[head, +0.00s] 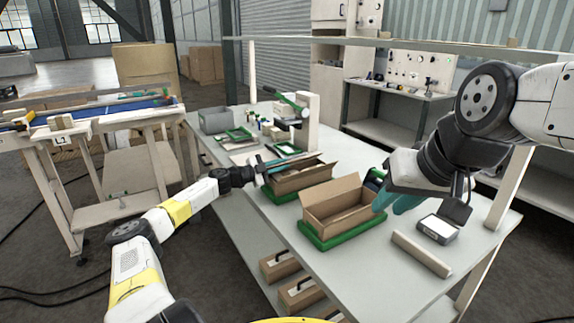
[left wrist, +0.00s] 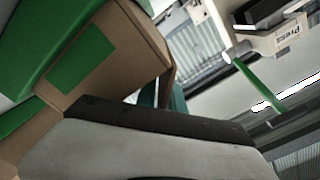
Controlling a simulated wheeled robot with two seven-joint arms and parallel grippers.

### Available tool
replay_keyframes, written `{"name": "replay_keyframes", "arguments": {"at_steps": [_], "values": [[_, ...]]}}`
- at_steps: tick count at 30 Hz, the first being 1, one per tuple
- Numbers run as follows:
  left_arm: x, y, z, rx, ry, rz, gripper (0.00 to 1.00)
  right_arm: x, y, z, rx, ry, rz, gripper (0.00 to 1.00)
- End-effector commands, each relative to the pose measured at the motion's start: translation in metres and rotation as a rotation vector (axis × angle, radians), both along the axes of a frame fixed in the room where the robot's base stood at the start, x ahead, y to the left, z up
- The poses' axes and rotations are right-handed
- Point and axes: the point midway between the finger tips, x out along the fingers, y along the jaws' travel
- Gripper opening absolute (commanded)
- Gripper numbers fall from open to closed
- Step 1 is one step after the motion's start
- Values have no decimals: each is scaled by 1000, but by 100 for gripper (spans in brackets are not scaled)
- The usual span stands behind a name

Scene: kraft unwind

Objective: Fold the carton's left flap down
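Two open brown cartons stand on the bench: a rear carton (head: 302,180) and a front carton (head: 335,212) with its flaps up. The frames do not show which one the task means. My left gripper (head: 272,165) is at the left edge of the rear carton; I cannot tell whether it touches. In the left wrist view, a brown carton (left wrist: 130,55) with green patches is close, and a teal finger (left wrist: 178,98) shows beside it; the finger gap is hidden. My right gripper (head: 398,203) hangs just right of the front carton, its teal fingers apart and empty.
Each carton sits on a green tray, the front tray (head: 312,239) showing most. A scale-like device (head: 438,229) and a long beige bar (head: 421,254) lie at right. A post with a green lever (head: 290,102) stands behind the cartons. A grey bin (head: 215,119) is at the back left.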

Motion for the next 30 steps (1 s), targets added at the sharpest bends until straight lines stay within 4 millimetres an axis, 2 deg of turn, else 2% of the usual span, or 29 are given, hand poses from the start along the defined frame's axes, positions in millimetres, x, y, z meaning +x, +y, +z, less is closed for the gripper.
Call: {"name": "replay_keyframes", "arguments": {"at_steps": [10,11,12,13,30], "values": [[3,-4,0,1,0,1,13,0,0,0,0,0,0,25],[3,-4,0,1,0,1,11,0,0,0,0,0,0,25],[3,-4,0,1,0,1,3,0,0,0,0,0,0,25],[3,-4,0,1,0,1,0,0,0,0,0,0,0,25],[3,-4,0,0,0,0,0,0,0,0,0,0,0,25]]}}
